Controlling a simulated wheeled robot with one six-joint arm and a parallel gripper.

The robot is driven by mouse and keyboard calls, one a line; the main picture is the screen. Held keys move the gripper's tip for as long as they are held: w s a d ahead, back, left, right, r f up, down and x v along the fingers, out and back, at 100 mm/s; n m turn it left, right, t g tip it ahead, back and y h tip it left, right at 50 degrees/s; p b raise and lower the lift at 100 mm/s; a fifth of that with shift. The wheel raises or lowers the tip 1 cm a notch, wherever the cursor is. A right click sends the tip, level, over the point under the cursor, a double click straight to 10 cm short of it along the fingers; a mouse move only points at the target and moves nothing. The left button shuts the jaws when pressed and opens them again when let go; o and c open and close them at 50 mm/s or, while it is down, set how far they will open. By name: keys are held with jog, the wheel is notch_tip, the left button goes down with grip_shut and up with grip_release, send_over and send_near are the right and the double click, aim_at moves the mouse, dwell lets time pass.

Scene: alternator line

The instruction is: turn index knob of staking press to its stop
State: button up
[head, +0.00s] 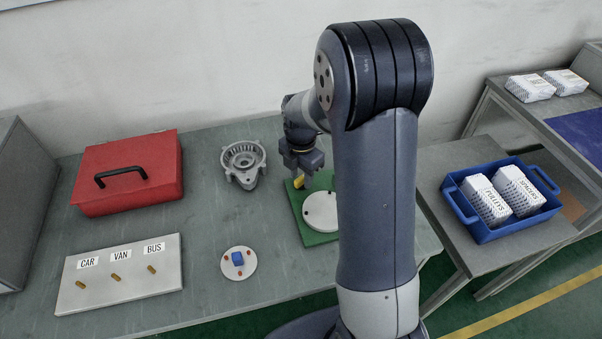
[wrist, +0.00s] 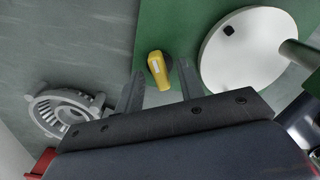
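The staking press has a green base (head: 316,238) with a round white plate (head: 321,212) on it; part of the press is hidden behind my arm in the head view. A yellow index knob (head: 300,182) sits at the base's far left corner. In the wrist view the knob (wrist: 159,68) has a white mark and lies just beyond the fingertips, between their lines. My gripper (wrist: 158,82) is open, with a finger to each side of the knob and clear gaps. In the head view my gripper (head: 302,170) is over the knob.
A grey alternator housing (head: 243,163) stands left of the press. A red toolbox (head: 128,172), a labelled board (head: 118,275) and a white disc with a blue block (head: 238,263) are farther left. A blue crate (head: 498,230) of boxes is at right.

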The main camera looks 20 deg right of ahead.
grip_shut()
jog(key=shift+m, duration=0.4)
jog(key=m+b, duration=0.1)
jog(key=m, duration=0.3)
jog(key=shift+m, duration=0.3)
jog(key=m+b, duration=0.1)
jog(key=m, duration=0.4)
jog(key=shift+m, duration=0.3)
jog(key=m, duration=1.2)
jog(key=shift+m+b, duration=0.4)
